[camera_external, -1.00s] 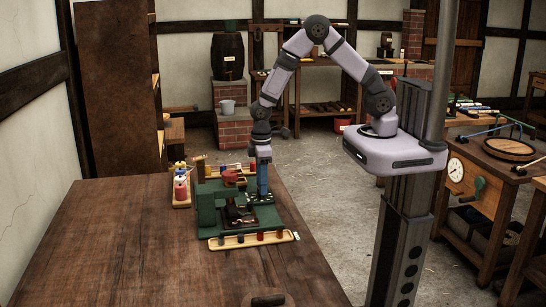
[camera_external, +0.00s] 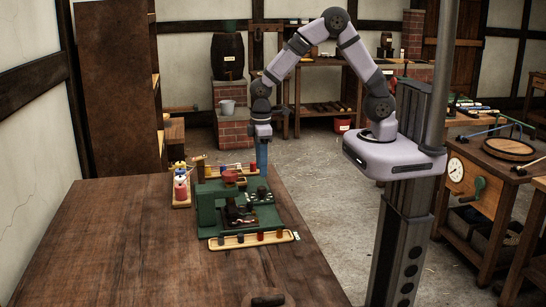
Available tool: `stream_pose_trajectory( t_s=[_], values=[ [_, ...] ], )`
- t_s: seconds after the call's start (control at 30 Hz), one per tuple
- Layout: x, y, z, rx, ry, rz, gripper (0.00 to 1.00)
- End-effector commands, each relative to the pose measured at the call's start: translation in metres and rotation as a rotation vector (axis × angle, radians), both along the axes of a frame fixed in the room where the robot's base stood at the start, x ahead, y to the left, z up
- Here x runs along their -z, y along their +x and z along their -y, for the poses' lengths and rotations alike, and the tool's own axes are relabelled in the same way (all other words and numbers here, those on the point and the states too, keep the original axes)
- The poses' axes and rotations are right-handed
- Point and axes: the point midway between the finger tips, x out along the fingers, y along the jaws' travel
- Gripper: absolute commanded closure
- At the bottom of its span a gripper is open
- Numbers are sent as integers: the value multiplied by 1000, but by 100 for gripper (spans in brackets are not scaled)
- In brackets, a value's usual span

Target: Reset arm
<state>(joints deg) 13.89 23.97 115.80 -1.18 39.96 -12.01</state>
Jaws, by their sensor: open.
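My gripper (camera_external: 262,160) hangs from my raised arm, pointing down, above the far right edge of the wooden table. It is open, and I see nothing held in it. It is above and behind the green machine (camera_external: 208,212), which stands on the table with a red part on top and dark round parts at its right. The gripper looks apart from the machine. The small fingertips are hard to make out at this size.
A wooden tray (camera_external: 222,244) with several coloured pegs lies in front of the machine. Several spools (camera_external: 180,186) stand at its left, and a rack (camera_external: 229,170) is behind it. The wooden table (camera_external: 130,245) is mostly clear at the front left.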

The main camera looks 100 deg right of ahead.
Motion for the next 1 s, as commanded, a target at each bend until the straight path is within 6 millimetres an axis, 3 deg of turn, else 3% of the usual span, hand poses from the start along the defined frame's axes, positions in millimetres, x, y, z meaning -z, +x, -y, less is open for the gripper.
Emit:
stream_pose_trajectory(
  t_s=[0.37,0.57,0.73,0.9,1.0],
  values=[
    [2,-5,-1,82,3,-11,57],
    [23,-75,-20,178,30,-152,57],
    [8,-134,-46,184,32,-193,57],
    [-12,-162,-68,111,24,-152,57],
    [-24,-162,-76,69,18,-102,57]
  ],
)
